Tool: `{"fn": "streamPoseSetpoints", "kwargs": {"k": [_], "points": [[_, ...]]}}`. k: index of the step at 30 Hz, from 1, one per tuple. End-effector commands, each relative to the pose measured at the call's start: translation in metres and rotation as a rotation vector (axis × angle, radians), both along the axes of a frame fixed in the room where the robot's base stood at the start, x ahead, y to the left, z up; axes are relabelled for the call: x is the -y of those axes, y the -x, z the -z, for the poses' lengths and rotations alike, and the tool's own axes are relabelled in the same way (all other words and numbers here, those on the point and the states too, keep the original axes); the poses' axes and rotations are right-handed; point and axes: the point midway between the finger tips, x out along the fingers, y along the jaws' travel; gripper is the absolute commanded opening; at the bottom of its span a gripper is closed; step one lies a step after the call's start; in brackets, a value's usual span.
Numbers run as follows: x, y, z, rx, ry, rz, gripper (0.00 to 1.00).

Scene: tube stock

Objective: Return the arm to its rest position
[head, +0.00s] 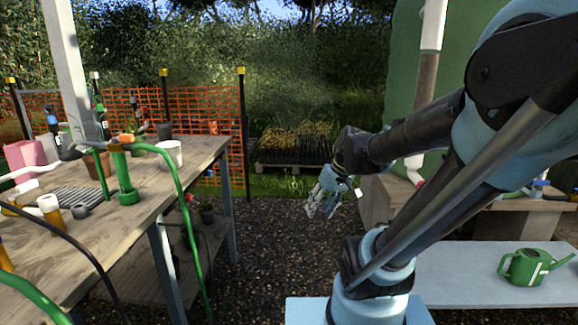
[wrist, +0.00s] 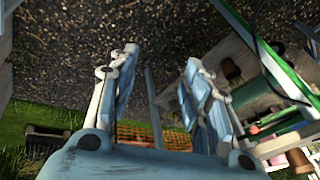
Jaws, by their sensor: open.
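My gripper (head: 322,205) hangs over the gravel in the head view, between the wooden workbench on the left and the bench on the right. Its fingers point down and to the left. In the wrist view my gripper (wrist: 158,75) shows two light-blue fingers spread apart with gravel visible between them. It is open and holds nothing. My arm reaches in from the right side of the head view, bent at the elbow.
A wooden workbench (head: 120,225) on the left carries a green tube, a white cup (head: 170,153) and several bottles. A green hose (head: 190,225) hangs off its edge. A green watering can (head: 526,267) stands on a pale low bench (head: 455,285) at right. Gravel lies clear between.

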Motion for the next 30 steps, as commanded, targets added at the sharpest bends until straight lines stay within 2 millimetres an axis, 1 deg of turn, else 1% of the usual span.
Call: {"fn": "streamPoseSetpoints", "kwargs": {"k": [1, 9, 15, 20, 27, 28, 29, 30], "points": [[0.008, 0.011, 0.005, -0.008, 0.023, 0.027, 0.45], [0.054, 0.059, 0.028, -0.046, 0.157, 0.191, 0.45], [0.080, 0.085, 0.042, -0.061, 0.233, 0.287, 0.45], [0.090, 0.093, 0.046, -0.065, 0.261, 0.324, 0.45], [0.091, 0.094, 0.047, -0.064, 0.265, 0.328, 0.45], [0.091, 0.094, 0.047, -0.064, 0.265, 0.328, 0.38], [0.091, 0.094, 0.047, -0.064, 0.265, 0.328, 0.33], [0.091, 0.094, 0.047, -0.064, 0.265, 0.328, 0.33]]}}
